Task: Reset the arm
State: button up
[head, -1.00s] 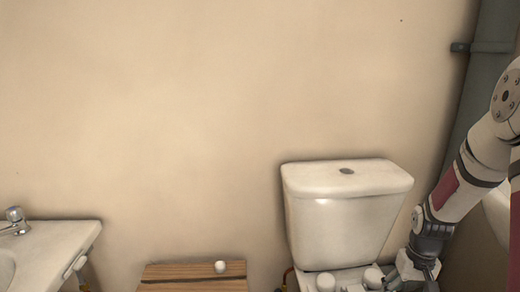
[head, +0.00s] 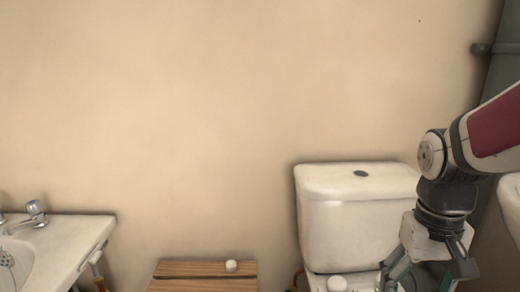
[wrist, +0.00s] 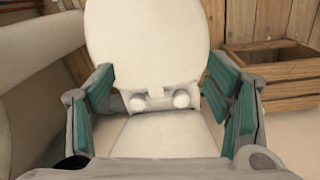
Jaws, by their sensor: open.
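My gripper (head: 425,284) is at the lower right of the head view, in front of the toilet's right side. In the wrist view my gripper (wrist: 170,118) has its two teal-padded fingers wide apart with nothing between them. Beyond the fingers, the white toilet lid (wrist: 150,40) stands up, with its hinge caps and the pale toilet surface below it. The toilet cistern (head: 350,225) stands against the wall in the head view, with a round button on top. My fingertips are partly cut off by the bottom edge of the head view.
A wooden crate (head: 180,268) with a small white round object (head: 231,266) on it stands left of the toilet. A sink (head: 65,240) with a tap is at the far left. A grey pipe (head: 502,75) runs up the right wall. The upper wall area is clear.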

jog(key=s+a+r+n, duration=0.15)
jog(key=s+a, duration=0.25)
jog(key=s, duration=0.5)
jog(key=s+a+r, duration=0.3)
jog(key=s+a, duration=0.1)
jog(key=s, duration=0.6)
notch_tip(320, 180, up, 35)
jog(key=t+p, duration=0.4)
jog(key=p, duration=2.9)
jog(key=shift+w+d+r+y, duration=0.15)
jog(key=shift+w+d+y, duration=0.15)
jog(key=shift+w+y, duration=0.1)
